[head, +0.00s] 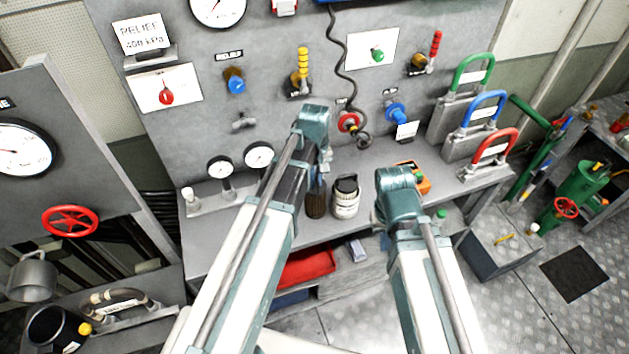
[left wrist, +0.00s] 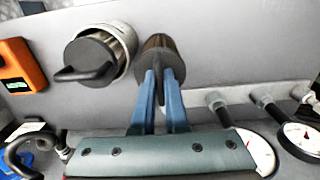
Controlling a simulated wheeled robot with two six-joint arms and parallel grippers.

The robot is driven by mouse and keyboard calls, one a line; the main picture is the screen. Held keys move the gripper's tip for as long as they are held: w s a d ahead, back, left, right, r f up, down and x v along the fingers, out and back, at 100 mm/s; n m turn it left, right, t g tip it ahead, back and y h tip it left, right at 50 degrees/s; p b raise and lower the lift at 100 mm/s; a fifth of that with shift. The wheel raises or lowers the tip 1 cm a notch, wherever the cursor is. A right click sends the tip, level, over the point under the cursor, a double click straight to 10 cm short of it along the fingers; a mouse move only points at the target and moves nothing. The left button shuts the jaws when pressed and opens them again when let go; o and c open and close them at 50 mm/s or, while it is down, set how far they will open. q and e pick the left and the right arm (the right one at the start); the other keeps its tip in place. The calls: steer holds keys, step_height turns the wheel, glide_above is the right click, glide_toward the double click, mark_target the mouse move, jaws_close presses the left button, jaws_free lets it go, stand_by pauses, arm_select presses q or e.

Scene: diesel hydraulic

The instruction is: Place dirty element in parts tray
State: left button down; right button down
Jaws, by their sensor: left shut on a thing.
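A dark brown cylindrical element (head: 316,205) is on the bench side of my left gripper (head: 319,184), just left of a white canister (head: 345,204) with a black handled lid. In the left wrist view my left gripper (left wrist: 160,92) has its blue fingers shut on the black top grip of the brown element (left wrist: 154,44). The canister (left wrist: 125,45) is close beside it there. I cannot tell whether the element touches the bench. My right gripper is hidden behind its own wrist. I cannot tell which thing is the parts tray; a red bin-like thing (head: 306,268) lies below the bench.
An orange device (left wrist: 18,65) lies on the bench (head: 375,158) beyond the canister; in the head view it is partly hidden by my right arm. Two gauges (head: 259,155) stand left of my left gripper. A coiled black cord (head: 341,70) hangs from above. Colored-handled blocks (head: 493,148) stand right.

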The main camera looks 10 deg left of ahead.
arm_select(q)
steer(key=shift+f, duration=0.2)
steer(key=c, duration=0.9)
jaws_free()
steer(key=shift+r, duration=0.1)
steer(key=shift+r, duration=0.1)
